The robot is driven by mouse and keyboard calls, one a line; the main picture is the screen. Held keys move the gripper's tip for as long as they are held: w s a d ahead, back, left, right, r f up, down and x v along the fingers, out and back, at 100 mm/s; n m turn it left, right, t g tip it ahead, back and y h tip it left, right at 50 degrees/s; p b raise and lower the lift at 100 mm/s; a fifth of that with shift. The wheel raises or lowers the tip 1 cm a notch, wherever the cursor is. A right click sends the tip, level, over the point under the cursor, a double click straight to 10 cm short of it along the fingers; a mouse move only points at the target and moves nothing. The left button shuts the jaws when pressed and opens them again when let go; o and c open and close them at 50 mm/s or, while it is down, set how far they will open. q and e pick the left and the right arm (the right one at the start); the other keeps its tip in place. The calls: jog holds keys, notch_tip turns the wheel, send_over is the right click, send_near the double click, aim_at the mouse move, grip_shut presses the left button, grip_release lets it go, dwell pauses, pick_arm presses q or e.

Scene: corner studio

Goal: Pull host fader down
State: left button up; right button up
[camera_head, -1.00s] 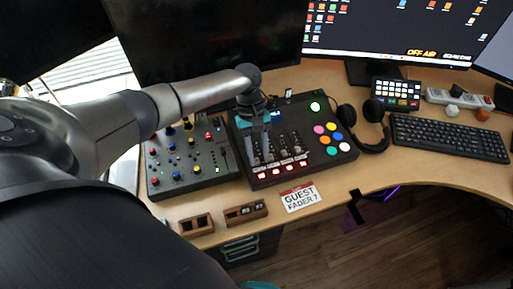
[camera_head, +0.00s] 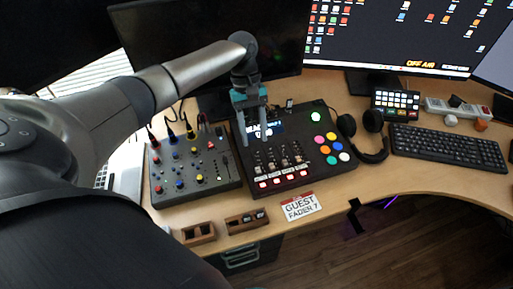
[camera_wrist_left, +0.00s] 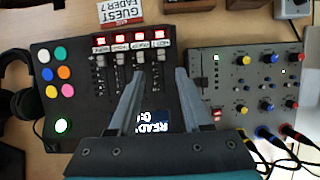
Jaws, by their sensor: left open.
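The dark mixer console (camera_head: 312,180) with a bank of several faders sits mid-desk in the head view. The leftmost fader (camera_head: 258,167) stands above a lit red button; the strip labels are too small to read, so I cannot confirm which is the host's. In the left wrist view the console (camera_wrist_left: 85,130) appears turned around, with its fader caps near the red-button end. My left gripper (camera_head: 253,142) is open and empty, pointing down above the console's left part, near its display. In the wrist view the fingertips (camera_wrist_left: 157,72) straddle the rightmost fader slots, apparently above them.
A smaller knob mixer (camera_head: 193,168) with cables stands left of the console. A "GUEST FADER 7" card (camera_head: 299,206) and wooden blocks (camera_head: 246,220) lie in front. Headphones (camera_head: 366,135) and a keyboard (camera_head: 450,142) are to the right. Monitors stand behind.

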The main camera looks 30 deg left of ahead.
pick_arm(q)
jog(key=v, duration=0.5)
jog(key=shift+r+p, duration=0.15)
jog(key=shift+p, duration=0.15)
